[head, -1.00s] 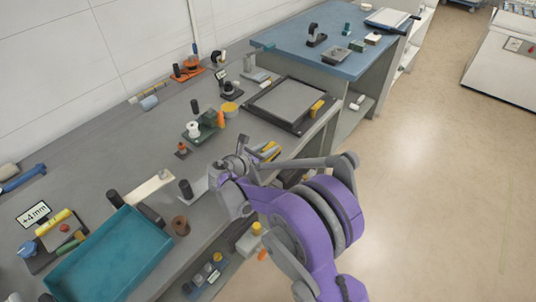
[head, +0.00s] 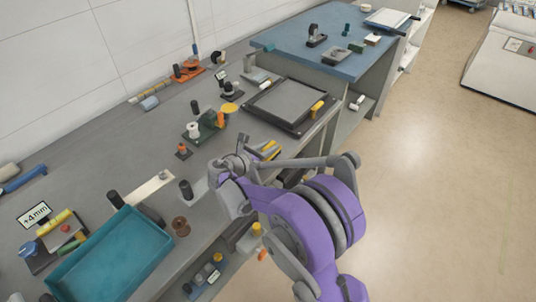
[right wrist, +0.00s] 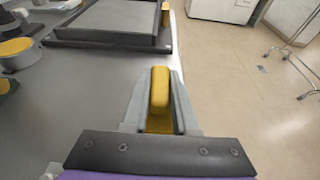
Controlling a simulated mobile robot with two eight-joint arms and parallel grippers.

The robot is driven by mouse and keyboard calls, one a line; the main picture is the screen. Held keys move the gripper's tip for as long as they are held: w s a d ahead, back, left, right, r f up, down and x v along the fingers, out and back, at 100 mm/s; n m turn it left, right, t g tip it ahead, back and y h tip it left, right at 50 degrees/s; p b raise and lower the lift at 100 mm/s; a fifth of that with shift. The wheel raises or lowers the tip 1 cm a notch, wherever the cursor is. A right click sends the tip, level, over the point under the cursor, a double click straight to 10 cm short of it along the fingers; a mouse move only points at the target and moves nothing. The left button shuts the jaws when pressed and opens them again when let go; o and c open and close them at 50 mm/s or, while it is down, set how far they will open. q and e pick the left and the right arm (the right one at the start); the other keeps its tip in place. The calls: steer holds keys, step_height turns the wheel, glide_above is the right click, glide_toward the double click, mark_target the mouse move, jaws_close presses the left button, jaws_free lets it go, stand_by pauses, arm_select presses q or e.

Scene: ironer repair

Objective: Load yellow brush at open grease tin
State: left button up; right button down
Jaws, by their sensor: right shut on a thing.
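My right gripper (head: 266,150) is over the front edge of the grey bench, with its arm coming in from the lower right. It is shut on a yellow brush (right wrist: 160,92), which shows as a yellow block between the grey fingers in the right wrist view. The bristles cannot be made out. A round yellow-topped tin (head: 230,107) stands on the bench beyond the gripper, apart from it. It appears to be the grease tin, also at the left edge of the right wrist view (right wrist: 16,50). Whether it is open is unclear. My left gripper is not in view.
A dark-framed grey tray (head: 283,103) lies farther along the bench with a yellow piece on its rim. A green fixture with a white spool (head: 193,130) stands near the tin. A teal tray (head: 110,262) is at lower left. Open floor (head: 440,190) lies right.

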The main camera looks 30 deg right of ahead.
mark_target(269, 145)
steer(key=shift+r+p, duration=1.4)
steer(key=shift+r, duration=1.3)
